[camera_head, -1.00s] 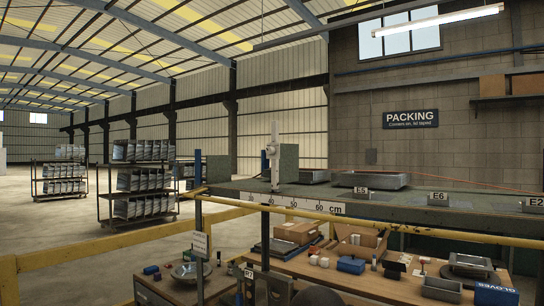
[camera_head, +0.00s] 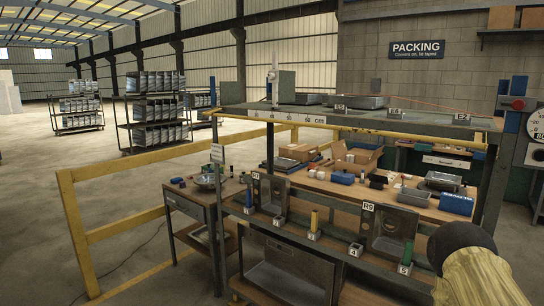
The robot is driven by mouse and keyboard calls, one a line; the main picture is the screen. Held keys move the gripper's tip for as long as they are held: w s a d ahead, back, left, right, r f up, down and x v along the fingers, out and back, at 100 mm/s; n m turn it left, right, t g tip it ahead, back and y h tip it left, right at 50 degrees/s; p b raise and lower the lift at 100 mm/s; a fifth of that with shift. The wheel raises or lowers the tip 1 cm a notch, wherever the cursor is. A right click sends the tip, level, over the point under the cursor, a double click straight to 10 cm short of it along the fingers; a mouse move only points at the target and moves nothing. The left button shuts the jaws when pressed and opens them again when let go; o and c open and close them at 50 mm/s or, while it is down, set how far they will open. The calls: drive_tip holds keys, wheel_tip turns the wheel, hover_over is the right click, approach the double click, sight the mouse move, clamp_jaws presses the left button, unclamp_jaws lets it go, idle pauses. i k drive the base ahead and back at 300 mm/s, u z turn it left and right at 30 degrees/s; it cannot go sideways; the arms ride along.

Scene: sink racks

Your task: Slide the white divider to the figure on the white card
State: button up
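The white divider (camera_head: 274,75) is a thin upright piece near the left end of the raised shelf (camera_head: 420,124). It stands beside a dark greenish block. A white scale strip (camera_head: 286,117) with figures and "cm" runs along the shelf's front edge below it. The figure the divider stands at is too small to read surely. A small white card (camera_head: 217,153) is fixed at the left post below the shelf; its writing is too small to read. My gripper is not in view, and nothing visible touches the divider.
A yellow rail (camera_head: 67,230) stands at the left. Grey trays (camera_head: 358,101) and label tags sit on the shelf. Below are a lower rack with sinks (camera_head: 392,230) and numbered holders, and a packing bench with boxes (camera_head: 360,158).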

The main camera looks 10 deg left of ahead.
sight(283, 86)
drive_tip(key=z, duration=0.45)
drive_tip(key=k, duration=0.15)
drive_tip(key=u, duration=1.5)
drive_tip(key=i, duration=1.5)
drive_tip(key=u, duration=1.35)
drive_tip(key=k, duration=0.95)
